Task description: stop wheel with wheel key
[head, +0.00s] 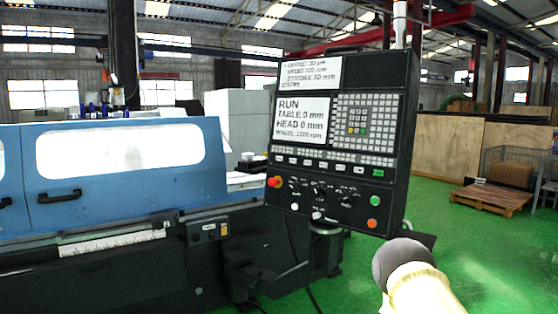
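The cylindrical grinder's black control panel (334,175) stands in the middle of the head view, tilted slightly. Its screen (302,119) reads RUN, TABLE 0 mm, HEAD 0 mm and a wheel line in rpm too small to read surely. A row of small light keys (325,166) runs below the screen, with one green key (378,173) at its right end. The wheel key cannot be told apart by its label. Below are a red knob (275,182), several dials, a green button (376,200) and an orange-red button (372,223). My gripper is not in view.
Part of my arm (411,277) shows at the lower right, apart from the panel in the picture. The blue grinder housing (110,192) with its handle (60,196) fills the left. Green floor (480,250) is open at right, before a wooden pallet (491,198).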

